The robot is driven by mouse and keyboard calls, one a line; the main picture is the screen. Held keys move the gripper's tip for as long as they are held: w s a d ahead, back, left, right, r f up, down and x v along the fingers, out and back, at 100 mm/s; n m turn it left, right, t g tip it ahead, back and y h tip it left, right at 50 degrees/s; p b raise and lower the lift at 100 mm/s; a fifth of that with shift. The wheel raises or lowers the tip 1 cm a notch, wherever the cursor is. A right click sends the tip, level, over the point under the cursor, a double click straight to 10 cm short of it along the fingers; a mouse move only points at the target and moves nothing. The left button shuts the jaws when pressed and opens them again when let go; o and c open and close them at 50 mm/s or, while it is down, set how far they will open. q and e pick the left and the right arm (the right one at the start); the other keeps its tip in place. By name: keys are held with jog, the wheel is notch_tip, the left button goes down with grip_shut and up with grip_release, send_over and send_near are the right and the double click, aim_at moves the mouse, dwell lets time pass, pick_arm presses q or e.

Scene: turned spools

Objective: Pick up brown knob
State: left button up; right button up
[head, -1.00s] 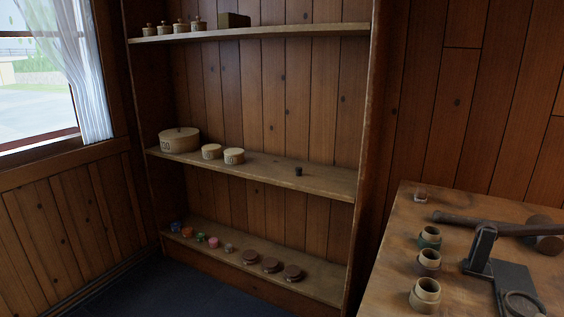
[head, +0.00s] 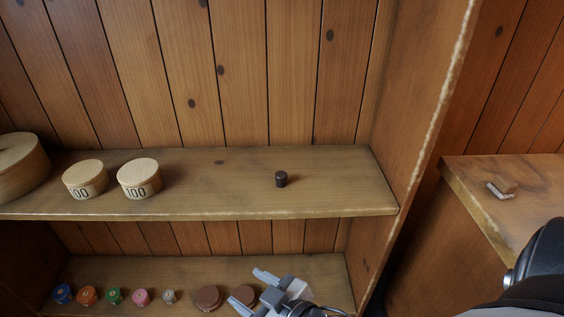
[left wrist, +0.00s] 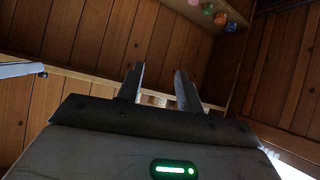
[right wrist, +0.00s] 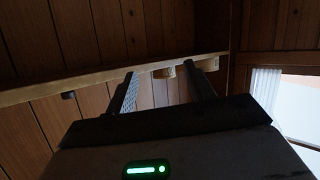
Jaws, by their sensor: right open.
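The brown knob (head: 281,179) is a small dark cylinder standing upright on the middle shelf (head: 330,195), right of centre in the head view. In the right wrist view, which looks upside down, it is a small dark shape (right wrist: 68,95) by the shelf edge, left of the fingers. My right gripper (head: 256,291) is open and empty, in front of the shelves, below the knob in the head view and apart from it. My left gripper (left wrist: 157,73) shows only in the left wrist view. Its fingers are apart with nothing held between them.
Two round boxes marked 100 (head: 139,179) and a larger round box (head: 18,163) stand left on the middle shelf. The knob has clear space around it. The lower shelf (head: 200,268) holds several coloured spools and brown discs. A workbench (head: 470,185) stands at right.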

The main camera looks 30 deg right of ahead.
jog(key=w+a+r+n+y, duration=0.35)
jog(key=r+n+y, duration=0.35)
jog(key=r+n, duration=0.25)
jog(key=w+a+r+n+y, duration=0.35)
jog(key=r+n+y, duration=0.25)
jog(key=r+n, duration=0.35)
jog(key=n+g+h+b, duration=0.2)
jog(key=n+g+h, duration=0.8)
jog(key=h, duration=0.7)
send_over(282, 175)
jog(key=s, duration=0.2)
jog(key=shift+n+t, duration=0.5)
jog(key=shift+n, duration=0.2)
notch_tip(282, 175, down, 8)
jog(key=shift+r, duration=0.15)
jog(key=shift+p+x, duration=0.3)
jog(key=shift+x, duration=2.55)
jog(key=shift+s+a, duration=0.1)
jog(key=c, duration=1.1)
